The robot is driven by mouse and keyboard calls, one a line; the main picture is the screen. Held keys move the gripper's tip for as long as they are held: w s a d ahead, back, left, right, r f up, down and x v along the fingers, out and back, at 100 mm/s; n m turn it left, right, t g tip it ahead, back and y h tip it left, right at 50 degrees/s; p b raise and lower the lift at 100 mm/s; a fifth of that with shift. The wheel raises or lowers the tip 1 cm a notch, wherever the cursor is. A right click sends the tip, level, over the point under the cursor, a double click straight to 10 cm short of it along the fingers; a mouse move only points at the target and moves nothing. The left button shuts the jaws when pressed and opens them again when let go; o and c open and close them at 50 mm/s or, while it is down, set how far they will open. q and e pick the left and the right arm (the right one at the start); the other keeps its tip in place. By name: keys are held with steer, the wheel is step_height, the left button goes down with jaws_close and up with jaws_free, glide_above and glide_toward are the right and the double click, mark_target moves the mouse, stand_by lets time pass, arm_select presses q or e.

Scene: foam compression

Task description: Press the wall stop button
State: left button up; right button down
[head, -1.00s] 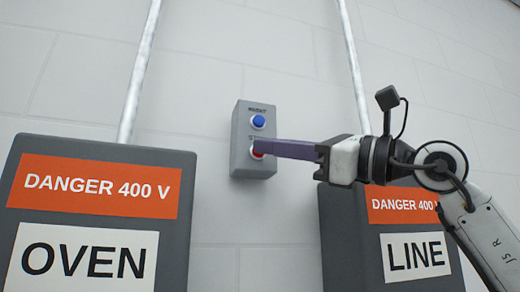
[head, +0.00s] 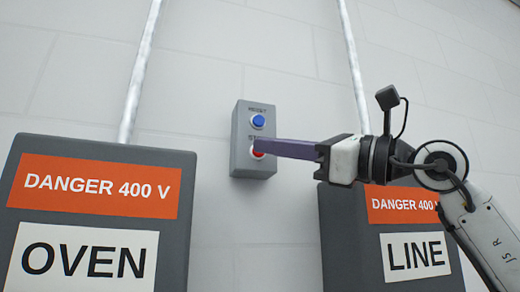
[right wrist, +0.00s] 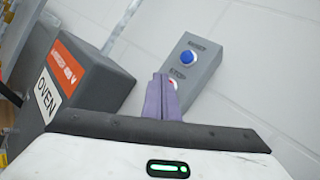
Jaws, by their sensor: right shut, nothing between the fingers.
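A grey button box (head: 241,160) is fixed to the white wall, with a blue reset button (head: 258,121) above a red stop button (head: 257,153). The box also shows in the right wrist view (right wrist: 203,67), with the blue button (right wrist: 188,58) clear and the red stop button (right wrist: 172,84) mostly hidden behind the fingertips. My right gripper (head: 256,147) is shut and empty, its purple fingers reaching in from the right with the tips at the red button. I cannot tell whether they touch it. My left gripper is not in view.
A dark OVEN cabinet (head: 180,230) stands at lower left and a LINE cabinet (head: 340,250) at lower right, below my right arm. Metal conduits (head: 141,70) run up the wall from them. The wall around the box is clear.

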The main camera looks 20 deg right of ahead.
steer(key=shift+w, duration=0.1)
stand_by(0.4)
steer(key=shift+w+p, duration=0.3)
steer(key=shift+w, duration=0.05)
steer(key=shift+s, duration=0.35)
stand_by(0.4)
steer(key=s+b, duration=0.3)
steer(key=s, duration=0.3)
